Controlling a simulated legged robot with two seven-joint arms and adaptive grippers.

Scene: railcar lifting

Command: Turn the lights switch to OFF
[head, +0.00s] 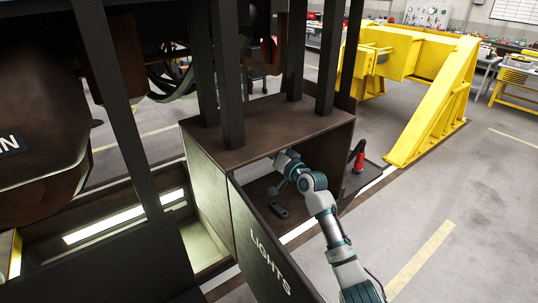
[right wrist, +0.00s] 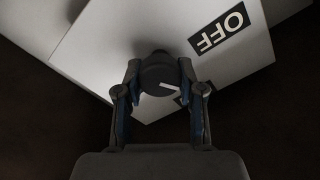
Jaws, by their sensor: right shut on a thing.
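The round dark switch knob (right wrist: 158,78) is in the right wrist view, on a pale panel (right wrist: 120,35). Its white pointer line slants right and slightly down, not at the black OFF label (right wrist: 220,28), which appears upside down at upper right. A second dark label (right wrist: 182,98) is partly hidden behind the knob and finger. My right gripper (right wrist: 160,70) has its fingers on both sides of the knob and is shut on it. In the head view my right arm reaches into the brown cabinet (head: 235,150), and the knob is hidden there. My left gripper is not in view.
The cabinet door marked LIGHTS (head: 268,262) stands open left of my right arm. A small dark object (head: 279,210) lies on the cabinet floor. A red object (head: 358,157) stands right of the cabinet. A yellow frame (head: 435,100) stands behind. The floor at right is clear.

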